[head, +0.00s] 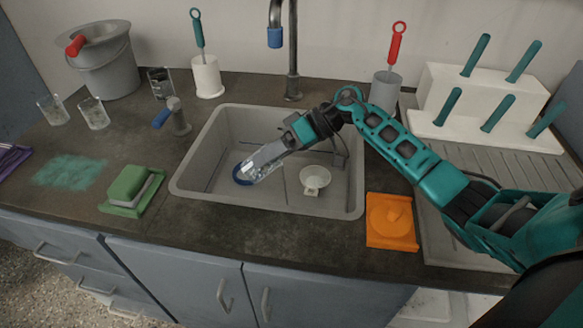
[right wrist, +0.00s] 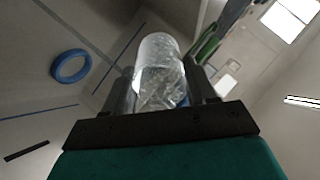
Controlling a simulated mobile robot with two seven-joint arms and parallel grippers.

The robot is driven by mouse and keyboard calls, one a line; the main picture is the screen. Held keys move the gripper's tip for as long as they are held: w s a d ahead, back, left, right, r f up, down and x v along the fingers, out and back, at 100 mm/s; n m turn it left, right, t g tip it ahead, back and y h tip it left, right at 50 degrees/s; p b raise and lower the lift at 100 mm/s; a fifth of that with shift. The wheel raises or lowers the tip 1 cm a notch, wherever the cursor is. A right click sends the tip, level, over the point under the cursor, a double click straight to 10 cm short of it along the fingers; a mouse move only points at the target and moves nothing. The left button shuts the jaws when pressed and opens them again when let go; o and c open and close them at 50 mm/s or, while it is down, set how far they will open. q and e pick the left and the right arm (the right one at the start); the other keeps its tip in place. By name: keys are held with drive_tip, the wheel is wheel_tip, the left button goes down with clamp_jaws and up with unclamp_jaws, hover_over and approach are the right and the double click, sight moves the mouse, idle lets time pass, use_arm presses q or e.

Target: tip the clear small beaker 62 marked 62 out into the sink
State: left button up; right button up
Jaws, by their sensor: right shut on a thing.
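My right gripper (head: 266,160) is over the left part of the sink (head: 215,125), shut on a clear small beaker (head: 254,174). The beaker is tilted, nearly lying on its side. In the right wrist view the beaker (right wrist: 160,75) sits between the two fingers. Its clear wall looks mottled, and I cannot tell whether anything is inside. No number 62 is readable on it. My left gripper is not in view.
A green sponge (head: 128,184) lies left, an orange item (head: 391,220) right. Two clear beakers (head: 94,113) (head: 53,110) stand far left.

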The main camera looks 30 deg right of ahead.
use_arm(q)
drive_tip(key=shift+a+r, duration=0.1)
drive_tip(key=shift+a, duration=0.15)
use_arm(e)
drive_tip(key=shift+d+y, duration=0.1)
drive_tip(key=shift+y, duration=0.3)
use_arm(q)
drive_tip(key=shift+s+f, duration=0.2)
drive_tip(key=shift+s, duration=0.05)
use_arm(e)
drive_tip(key=shift+r, duration=0.1)
use_arm(q)
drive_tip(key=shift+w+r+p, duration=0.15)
drive_tip(key=shift+p, duration=0.15)
use_arm(e)
drive_tip(key=shift+d+y, duration=0.1)
drive_tip(key=shift+y, duration=0.5)
drive_tip(key=shift+d+r+t+y, duration=0.2)
drive_tip(key=shift+t+y, duration=0.1)
drive_tip(key=shift+y, duration=0.4)
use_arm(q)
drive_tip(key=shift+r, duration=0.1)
use_arm(e)
drive_tip(key=shift+d+r+y, duration=0.35)
drive_tip(key=shift+r+y, duration=0.05)
drive_tip(key=shift+r, duration=0.05)
